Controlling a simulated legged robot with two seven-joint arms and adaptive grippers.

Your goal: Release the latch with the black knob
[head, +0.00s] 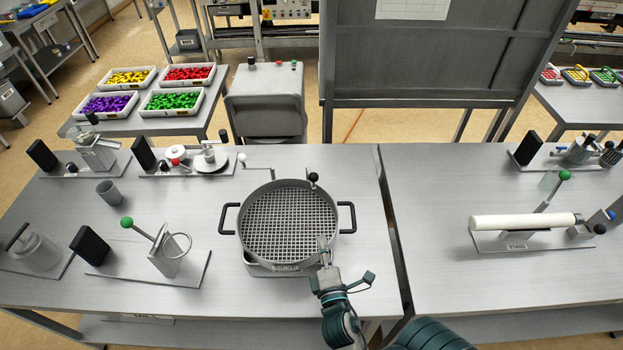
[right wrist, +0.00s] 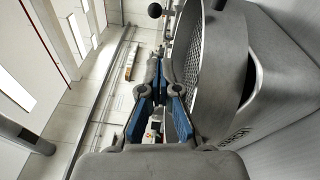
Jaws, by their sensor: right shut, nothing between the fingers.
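The round grey dryer pan with a grid floor (head: 290,218) stands on a labelled base on the middle table, with a black loop handle on each side. The black knob (head: 313,177) sits on a short stem at the pan's far right rim. It also shows at the top of the right wrist view (right wrist: 154,10). My right gripper (head: 323,242) is at the pan's near right rim, with its fingers shut and empty, well short of the knob. In the right wrist view the fingers (right wrist: 157,68) are beside the pan wall; contact cannot be told. My left gripper is not in view.
A rod with a white ball (head: 242,158) rises at the pan's far left. A green-knobbed lever fixture (head: 165,250) stands to the left, and a white cylinder (head: 522,222) lies on the right table. A gap separates the tables. Table space right of the pan is clear.

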